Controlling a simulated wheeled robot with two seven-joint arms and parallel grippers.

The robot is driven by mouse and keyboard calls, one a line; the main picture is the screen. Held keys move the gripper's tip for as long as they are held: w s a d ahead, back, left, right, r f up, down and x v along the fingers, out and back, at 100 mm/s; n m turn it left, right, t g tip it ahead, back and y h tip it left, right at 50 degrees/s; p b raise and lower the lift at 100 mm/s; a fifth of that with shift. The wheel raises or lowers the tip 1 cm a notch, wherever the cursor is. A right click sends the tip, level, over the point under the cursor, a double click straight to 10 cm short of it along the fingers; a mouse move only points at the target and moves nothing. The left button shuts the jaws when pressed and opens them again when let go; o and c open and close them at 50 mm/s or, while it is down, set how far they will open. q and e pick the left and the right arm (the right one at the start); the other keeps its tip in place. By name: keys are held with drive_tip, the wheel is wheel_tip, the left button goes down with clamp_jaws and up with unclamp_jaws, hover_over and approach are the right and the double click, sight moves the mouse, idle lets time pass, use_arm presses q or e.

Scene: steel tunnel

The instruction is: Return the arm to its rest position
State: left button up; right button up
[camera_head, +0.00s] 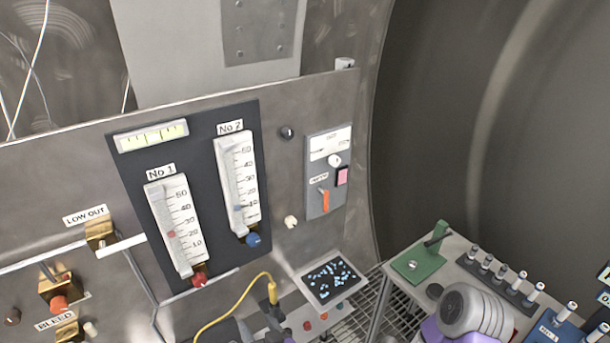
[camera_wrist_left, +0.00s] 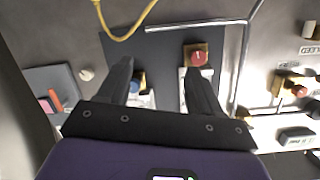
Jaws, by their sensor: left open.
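My left gripper (camera_wrist_left: 157,68) shows in the left wrist view with its two dark fingers spread apart and nothing between them. The fingers point toward the gauge panel, where a red knob (camera_wrist_left: 198,57) and a blue knob (camera_wrist_left: 137,82) show beyond them. The red knob (camera_head: 199,279) and blue knob (camera_head: 253,239) sit under gauges No 1 (camera_head: 174,222) and No 2 (camera_head: 237,182). The right gripper does not show.
A tilted screen (camera_head: 330,281) juts from the wall. LOW OUT (camera_head: 100,235) and BLEED (camera_head: 59,303) valves project at left. A bench with a green fixture (camera_head: 418,262) and several vials stands at right.

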use_arm(q)
drive_tip(key=s+a+f+g+h+b, duration=0.1)
drive_tip(key=s+f+g+h+b, duration=0.25)
drive_tip(key=f, duration=0.85)
drive_tip(key=s+a+f+g+h+b, duration=0.2)
drive_tip(key=s+f+g, duration=0.15)
drive_tip(key=f, duration=0.85)
drive_tip(key=s+d+f+g+h+b, duration=0.4)
drive_tip(key=s+f+g+h+b, duration=0.1)
drive_tip(key=s+f, duration=0.4)
drive_tip(key=shift+s+d+f+m+g+h+b, duration=0.35)
drive_tip(key=shift+f+h+b, duration=0.45)
drive_tip(key=shift+f+h, duration=0.2)
